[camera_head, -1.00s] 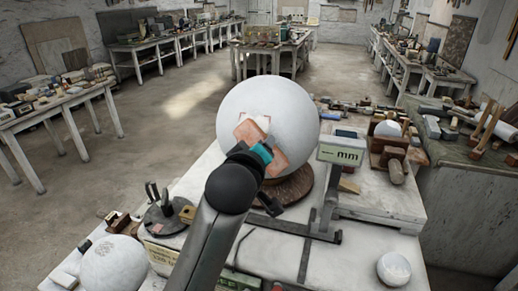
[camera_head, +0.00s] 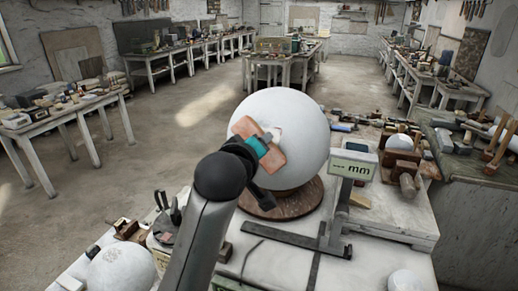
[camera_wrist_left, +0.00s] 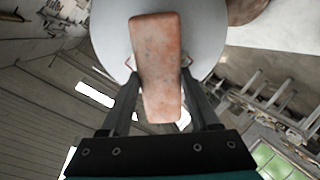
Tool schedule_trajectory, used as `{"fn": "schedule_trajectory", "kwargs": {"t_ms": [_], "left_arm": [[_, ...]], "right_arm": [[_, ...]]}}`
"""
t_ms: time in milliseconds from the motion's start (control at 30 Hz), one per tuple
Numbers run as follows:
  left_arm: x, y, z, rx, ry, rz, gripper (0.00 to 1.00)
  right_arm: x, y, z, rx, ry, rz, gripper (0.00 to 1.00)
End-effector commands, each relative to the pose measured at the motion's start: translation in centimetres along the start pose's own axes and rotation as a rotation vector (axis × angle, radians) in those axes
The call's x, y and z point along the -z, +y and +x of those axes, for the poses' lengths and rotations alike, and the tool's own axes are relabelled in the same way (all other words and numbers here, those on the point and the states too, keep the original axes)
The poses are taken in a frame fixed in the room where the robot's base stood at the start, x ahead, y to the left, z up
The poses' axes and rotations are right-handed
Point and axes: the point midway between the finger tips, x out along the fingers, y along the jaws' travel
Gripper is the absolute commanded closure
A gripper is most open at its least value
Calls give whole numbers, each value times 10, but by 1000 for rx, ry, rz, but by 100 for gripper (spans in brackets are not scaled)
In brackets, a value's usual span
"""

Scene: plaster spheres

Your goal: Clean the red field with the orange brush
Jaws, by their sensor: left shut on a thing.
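The orange brush (camera_head: 270,157) is a flat orange-brown block, tilted, in front of the big white plaster sphere (camera_head: 300,112). My left gripper (camera_head: 260,146) is shut on the orange brush, which also shows in the left wrist view (camera_wrist_left: 156,60). The brush lies close against the sphere's near face; I cannot tell whether it touches. A small pale patch with faint reddish edges, seemingly the red field (camera_head: 276,133), shows just right of the brush. My right gripper is not in view.
The sphere stands on a round brown base (camera_head: 285,203) on the white worktable. A gauge marked "mm" (camera_head: 352,168) stands close at its right. A smaller white sphere (camera_head: 122,268) and a stand with dark prongs (camera_head: 165,215) are at front left.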

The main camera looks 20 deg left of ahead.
Motion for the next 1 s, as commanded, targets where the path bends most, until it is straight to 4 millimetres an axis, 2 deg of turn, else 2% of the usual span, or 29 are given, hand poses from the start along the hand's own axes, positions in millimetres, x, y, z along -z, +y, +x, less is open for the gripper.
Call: {"fn": "schedule_trajectory", "kwargs": {"t_ms": [800,1000], "left_arm": [[-42,0,0,-1,0,-1,100],[-44,1,0,-1,1,0,100]], "right_arm": [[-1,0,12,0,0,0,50],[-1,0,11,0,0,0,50]]}}
